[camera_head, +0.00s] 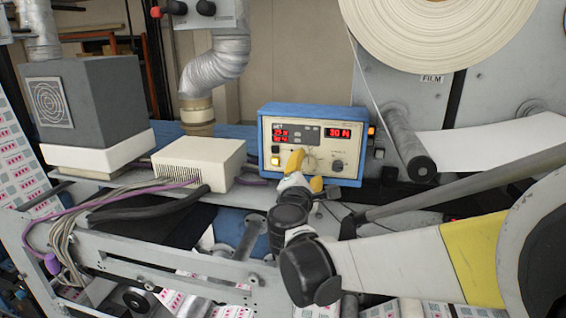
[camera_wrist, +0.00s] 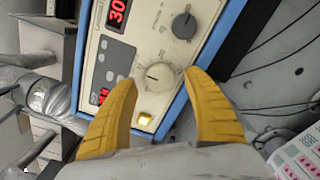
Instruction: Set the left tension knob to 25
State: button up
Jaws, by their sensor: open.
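The blue-cased tension control box (camera_head: 360,112) has a cream front panel. Its large red display (camera_head: 338,132) reads 30 N. The left knob, pale with a pointer line, shows between my fingers in the wrist view (camera_wrist: 158,76); in the head view it is partly covered by my gripper. The dark right knob (camera_head: 337,165) is beside it and also shows in the wrist view (camera_wrist: 184,26). My gripper (camera_head: 306,172) has yellow fingers, spread open and empty in front of the left knob, one tip to each side. Whether they touch it, I cannot tell.
A lit yellow button (camera_wrist: 144,119) is near my left finger in the wrist view. A white vented box (camera_head: 200,163) and cables (camera_head: 130,205) are left of the control box. A roller (camera_head: 408,140) with white film stands to its right.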

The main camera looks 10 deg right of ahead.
jog(key=shift+x, duration=1.05)
jog(key=shift+c, duration=0.5)
jog(key=c, duration=1.1)
jog(key=shift+m, duration=0.4)
jog(key=m+b, duration=0.1)
jog(key=m, duration=0.1)
jog(key=shift+m+b, duration=0.9)
jog(key=shift+m, duration=1.3)
